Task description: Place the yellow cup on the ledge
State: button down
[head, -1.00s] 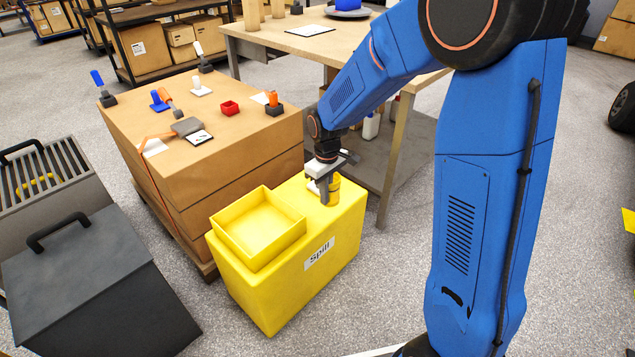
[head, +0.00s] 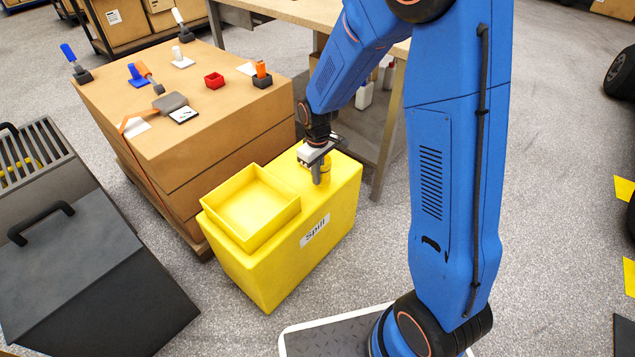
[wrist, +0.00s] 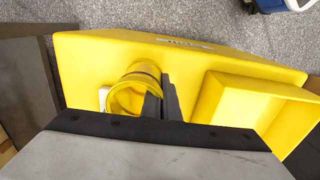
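The yellow cup (wrist: 124,99) shows its round open mouth in the wrist view. In the head view the cup (head: 326,166) is upright at the flat top of a yellow box (head: 340,190) marked "Spill". This flat part beside the tray is the only ledge-like surface I can make out. My gripper (head: 318,178) points down at the cup. In the wrist view its dark fingers (wrist: 160,104) are close together at the cup's wall, apparently one inside and one outside. The cup's base is hidden, so I cannot tell whether it touches the box.
A shallow, empty yellow tray (head: 290,221) sits on the box beside the cup. A dark lidded bin (head: 80,270) is at left. A workbench (head: 290,8) stands behind.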

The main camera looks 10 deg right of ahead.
jog(key=shift+f, duration=1.65)
jog(key=c, duration=2)
grip_release()
jog(key=shift+f, duration=0.15)
jog(key=shift+c, duration=0.2)
notch_tip(320, 180, up, 12)
jog(key=shift+s+r, duration=0.1)
jog(key=shift+r, duration=0.15)
